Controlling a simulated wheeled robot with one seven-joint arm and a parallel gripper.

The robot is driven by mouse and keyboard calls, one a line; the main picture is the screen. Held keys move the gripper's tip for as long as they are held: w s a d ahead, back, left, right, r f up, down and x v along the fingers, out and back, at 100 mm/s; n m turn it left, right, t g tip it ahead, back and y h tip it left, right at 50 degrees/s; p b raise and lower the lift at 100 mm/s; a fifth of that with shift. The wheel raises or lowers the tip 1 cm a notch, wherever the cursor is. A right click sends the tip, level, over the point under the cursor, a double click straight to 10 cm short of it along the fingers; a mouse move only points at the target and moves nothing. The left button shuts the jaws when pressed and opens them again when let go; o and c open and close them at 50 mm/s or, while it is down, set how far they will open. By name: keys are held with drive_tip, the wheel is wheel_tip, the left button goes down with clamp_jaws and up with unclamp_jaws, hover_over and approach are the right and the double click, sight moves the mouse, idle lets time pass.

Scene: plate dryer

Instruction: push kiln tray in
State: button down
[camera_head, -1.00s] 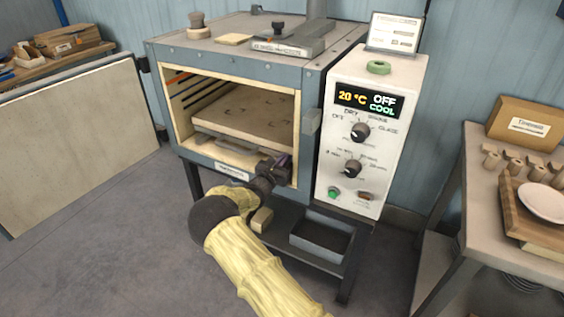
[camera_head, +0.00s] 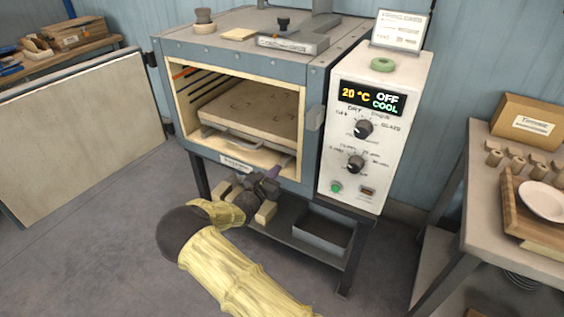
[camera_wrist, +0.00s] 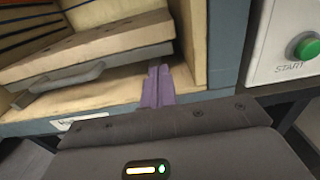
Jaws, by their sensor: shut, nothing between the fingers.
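The kiln tray (camera_head: 250,112) is a beige slab on a grey metal pan inside the open kiln chamber. Its grey front handle (camera_head: 245,140) faces the opening, and shows in the wrist view (camera_wrist: 62,77) at the left. The tray lies behind the chamber's front lip. My gripper (camera_head: 272,172) is low in front of the kiln, near its lower front edge. In the wrist view its purple fingers (camera_wrist: 156,88) are together and empty, pointing at the chamber's right part, right of the handle. They appear apart from the tray.
The kiln door (camera_head: 80,125) stands swung open to the left. The control panel (camera_head: 375,130) is right of the opening and reads 20 °C, OFF, COOL. A dark bin (camera_head: 322,232) sits on the shelf below. A side table (camera_head: 480,150) stands at the far right.

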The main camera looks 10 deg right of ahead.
drive_tip(key=v, duration=0.4)
drive_tip(key=shift+a, duration=0.25)
drive_tip(key=s+d+m+g+h, duration=0.1)
drive_tip(key=s+d+m+g, duration=0.85)
drive_tip(key=d, duration=0.35)
drive_tip(key=s+d+r+m+g+y, duration=0.2)
drive_tip(key=s+m+g+y, duration=0.35)
drive_tip(key=s+m, duration=0.65)
drive_tip(key=s+a+r+m+t+y, duration=0.3)
drive_tip(key=s+r+m+y, duration=0.35)
drive_tip(key=s, duration=0.45)
wheel_tip(320, 180, up, 19)
drive_tip(key=m+p, duration=0.1)
drive_tip(key=p, duration=1.7)
drive_tip(key=shift+r+h+p, duration=0.2)
drive_tip(key=shift+h+p, duration=0.1)
drive_tip(key=shift+p, duration=0.05)
